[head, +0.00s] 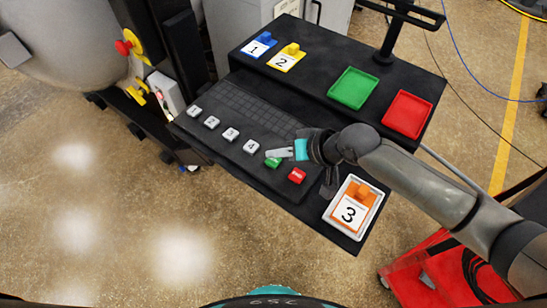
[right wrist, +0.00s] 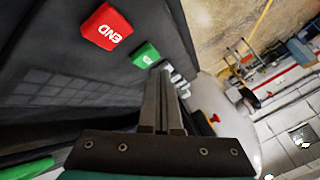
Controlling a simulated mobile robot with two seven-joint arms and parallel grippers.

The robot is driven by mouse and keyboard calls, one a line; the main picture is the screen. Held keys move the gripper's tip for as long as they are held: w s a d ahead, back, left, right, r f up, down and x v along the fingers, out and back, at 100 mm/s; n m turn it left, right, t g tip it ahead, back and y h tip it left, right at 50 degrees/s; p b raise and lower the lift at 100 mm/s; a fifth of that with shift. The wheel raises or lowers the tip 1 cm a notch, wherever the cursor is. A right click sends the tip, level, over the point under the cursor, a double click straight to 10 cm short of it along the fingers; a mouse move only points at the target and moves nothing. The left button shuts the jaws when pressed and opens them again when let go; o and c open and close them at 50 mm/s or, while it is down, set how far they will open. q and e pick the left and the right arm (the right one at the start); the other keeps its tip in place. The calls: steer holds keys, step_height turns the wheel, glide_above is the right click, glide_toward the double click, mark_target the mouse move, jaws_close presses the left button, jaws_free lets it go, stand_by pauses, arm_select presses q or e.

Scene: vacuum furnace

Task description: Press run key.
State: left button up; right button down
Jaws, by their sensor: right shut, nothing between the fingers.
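The green key (head: 273,162), which I take for the run key, sits in the row on the black sloped panel, between the white key 4 (head: 251,147) and the red key (head: 297,175). My right gripper (head: 268,154) is shut and empty, its fingertips right at the green key and partly over it. In the right wrist view the green key (right wrist: 146,56) shows just beyond the shut fingertips (right wrist: 160,72), next to the red END key (right wrist: 107,27). I cannot tell whether the tips touch the key. My left gripper is not in view.
Several white numbered keys (head: 212,122) run to the left. Blue card 1 (head: 259,44), yellow card 2 (head: 287,57), a green tray (head: 353,88) and a red tray (head: 407,114) lie on the raised shelf. Orange card 3 (head: 352,209) lies in a white tray at the front right.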

mark_target(277, 163)
steer(key=shift+f, duration=0.1)
stand_by(0.7)
steer(key=shift+f, duration=0.35)
steer(key=shift+f, duration=0.5)
stand_by(0.6)
steer(key=shift+r, duration=0.1)
steer(key=shift+r+p, duration=0.85)
step_height(277, 163, up, 5)
steer(key=p, duration=0.5)
stand_by(0.3)
